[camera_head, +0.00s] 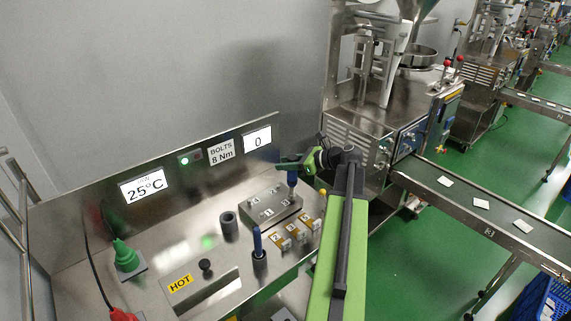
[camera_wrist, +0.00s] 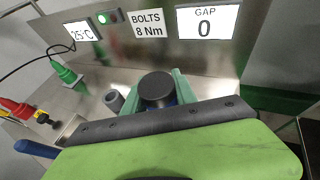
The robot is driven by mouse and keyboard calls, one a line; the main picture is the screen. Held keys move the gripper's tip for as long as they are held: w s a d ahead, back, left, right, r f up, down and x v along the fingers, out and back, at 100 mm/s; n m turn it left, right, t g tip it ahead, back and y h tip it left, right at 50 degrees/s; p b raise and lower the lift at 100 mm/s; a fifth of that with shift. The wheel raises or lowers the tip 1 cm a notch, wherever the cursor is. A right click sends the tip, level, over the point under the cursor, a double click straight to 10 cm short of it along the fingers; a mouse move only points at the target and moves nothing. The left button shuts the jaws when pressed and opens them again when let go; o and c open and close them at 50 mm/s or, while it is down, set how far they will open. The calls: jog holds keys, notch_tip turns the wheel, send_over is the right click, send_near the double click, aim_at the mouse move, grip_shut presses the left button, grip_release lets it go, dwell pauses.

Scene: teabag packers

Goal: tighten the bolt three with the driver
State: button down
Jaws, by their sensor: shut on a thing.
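My gripper (camera_head: 291,166) is shut on the driver (camera_head: 292,183), whose blue handle hangs upright below the green fingers. In the wrist view the driver's black round top (camera_wrist: 157,88) sits between the fingers, with a little blue beneath it. The driver stands over the right end of the grey metal block (camera_head: 262,220), which carries number labels. The label 3 (camera_head: 285,203) is just below the driver. The driver's tip and bolt three are too small or hidden, so I cannot tell whether they touch.
A second blue-handled tool (camera_head: 257,240) stands in a dark holder in front. A grey hollow cylinder (camera_head: 229,226) stands left of the block. Orange-labelled pieces (camera_head: 290,230) line the front right. A HOT-marked plate (camera_head: 180,283) is at front left. The back panel's gap display (camera_wrist: 206,23) reads 0.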

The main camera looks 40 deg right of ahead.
jog(key=shift+a+f+b, duration=0.1)
jog(key=shift+f+b, duration=0.65)
jog(key=shift+f, duration=0.05)
dwell(2.0)
